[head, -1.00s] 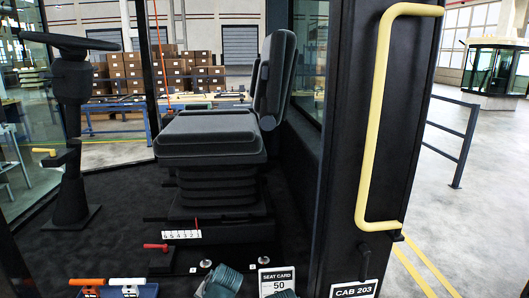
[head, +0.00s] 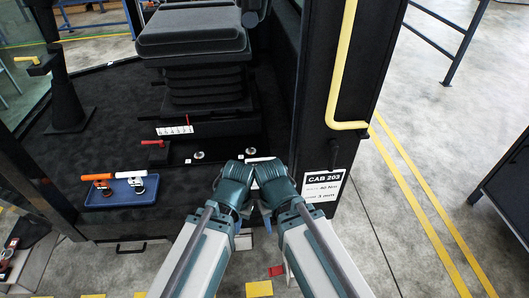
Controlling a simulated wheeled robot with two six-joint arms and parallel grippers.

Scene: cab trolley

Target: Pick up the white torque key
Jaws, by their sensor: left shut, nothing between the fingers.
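The white torque key (head: 128,176) lies at the right side of a blue tray (head: 121,194) on the cab floor's front edge. Its white handle lies roughly level over a dark body. An orange-handled key (head: 98,178) is beside it at the left of the tray. My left gripper (head: 237,170) is shut and empty, well to the right of the tray. My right gripper (head: 272,172) is close beside it, touching or nearly so; its fingertips are hidden, so I cannot tell its opening.
The black seat (head: 192,40) stands behind on its base, with a red lever (head: 153,143) low in front. The door post with a yellow handrail (head: 340,85) and the CAB 203 sign (head: 323,186) is right of my grippers. Floor between tray and grippers is mostly clear.

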